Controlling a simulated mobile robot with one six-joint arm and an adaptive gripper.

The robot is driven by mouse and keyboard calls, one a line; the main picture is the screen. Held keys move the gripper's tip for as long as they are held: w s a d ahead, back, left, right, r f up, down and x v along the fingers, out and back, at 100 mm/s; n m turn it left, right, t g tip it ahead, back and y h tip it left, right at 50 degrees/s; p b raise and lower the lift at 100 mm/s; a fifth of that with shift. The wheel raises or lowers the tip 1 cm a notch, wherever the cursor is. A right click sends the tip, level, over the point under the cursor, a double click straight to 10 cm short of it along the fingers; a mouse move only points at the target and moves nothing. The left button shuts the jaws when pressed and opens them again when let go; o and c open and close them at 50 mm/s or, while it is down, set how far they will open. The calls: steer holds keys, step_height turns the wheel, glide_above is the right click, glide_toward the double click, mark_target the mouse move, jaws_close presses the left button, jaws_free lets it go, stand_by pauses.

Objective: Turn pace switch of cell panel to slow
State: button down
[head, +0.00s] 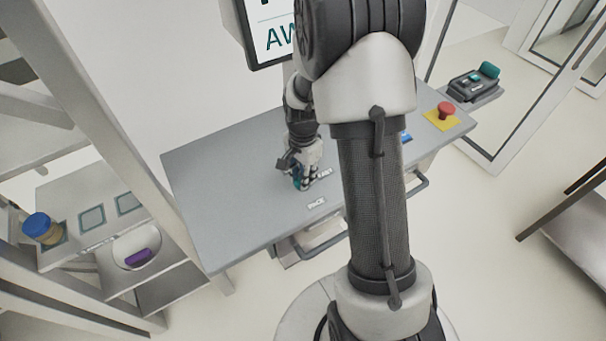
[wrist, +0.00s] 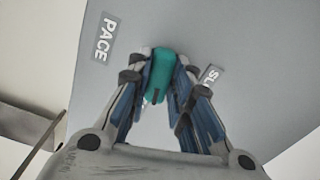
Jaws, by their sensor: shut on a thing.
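The cell panel (head: 220,190) is a flat grey sloped top in the head view. My gripper (head: 300,182) is down at the panel, left of my arm. In the wrist view my gripper (wrist: 163,85) is shut on the teal pace switch (wrist: 162,65), with a finger on each side of it. The PACE label (wrist: 105,38) is to the left of the switch, and a label partly hidden by a finger, starting "SL" (wrist: 211,74), is to the right. In the head view the PACE label (head: 316,203) lies just in front of the gripper. The switch's base is hidden.
A red button on a yellow plate (head: 446,109) is at the panel's right end. A screen (head: 268,35) stands behind. A shelf on the left holds a blue-lidded jar (head: 40,228) and a purple item (head: 138,257). My arm covers the panel's middle.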

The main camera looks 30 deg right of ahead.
steer(key=shift+n, duration=0.4)
steer(key=n, duration=1.1)
steer(key=shift+n, duration=1.8)
steer(key=c, duration=1.4)
jaws_free()
steer(key=shift+c, duration=0.2)
